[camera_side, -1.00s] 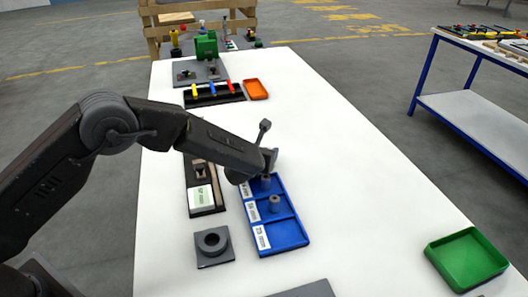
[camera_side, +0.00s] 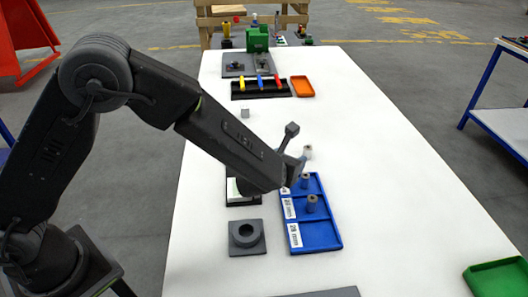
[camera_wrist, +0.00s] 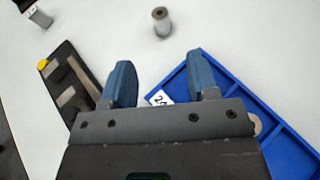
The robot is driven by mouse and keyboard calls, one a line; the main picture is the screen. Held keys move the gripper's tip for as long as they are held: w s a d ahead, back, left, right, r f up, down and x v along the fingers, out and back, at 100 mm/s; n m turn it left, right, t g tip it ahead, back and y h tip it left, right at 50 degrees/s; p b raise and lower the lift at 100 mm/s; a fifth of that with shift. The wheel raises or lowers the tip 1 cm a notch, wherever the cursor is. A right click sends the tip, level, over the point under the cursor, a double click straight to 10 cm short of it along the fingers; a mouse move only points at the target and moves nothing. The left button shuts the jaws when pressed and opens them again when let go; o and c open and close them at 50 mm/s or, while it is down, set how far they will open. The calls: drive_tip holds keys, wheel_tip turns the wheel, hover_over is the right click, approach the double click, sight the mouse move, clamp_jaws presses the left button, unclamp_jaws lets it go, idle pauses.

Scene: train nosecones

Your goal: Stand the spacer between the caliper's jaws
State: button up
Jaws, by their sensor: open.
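My gripper (camera_wrist: 160,75) is open and empty, over the tray's far left corner.
A grey block with a round ring (camera_side: 247,236) sits left of the tray. A small grey cube (camera_side: 245,113) stands on the table further back. Behind are a black rack (camera_side: 258,90) with coloured pieces and an orange tray (camera_side: 302,87). A green tray (camera_side: 497,280) is at right; the table between is clear.

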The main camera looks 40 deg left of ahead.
drive_tip(key=s+a+r+n+g+y, duration=0.5)
drive_tip(key=s+a+r+n, duration=0.65)
drive_tip(key=a+n, duration=0.4)
drive_tip(key=s+r+n+g+h, duration=0.1)
drive_tip(key=s+r+n+h, duration=0.1)
drive_tip(key=s+n, duration=0.7)
drive_tip(key=s+d+r+n+g+h, duration=0.1)
drive_tip(key=s+r+n+h, duration=0.2)
drive_tip(key=s+n, duration=0.6)
drive_tip(key=shift+s+r+g+h, duration=0.2)
drive_tip(key=shift+s+g+h, duration=0.1)
drive_tip(key=shift+g+h, duration=0.15)
drive_tip(key=shift+o, duration=0.4)
drive_tip(key=shift+s+d+r+n+h, duration=0.2)
drive_tip(key=shift+s+d+n+h, duration=0.25)
drive_tip(key=shift+n, duration=0.1)
drive_tip(key=shift+w, duration=0.1)
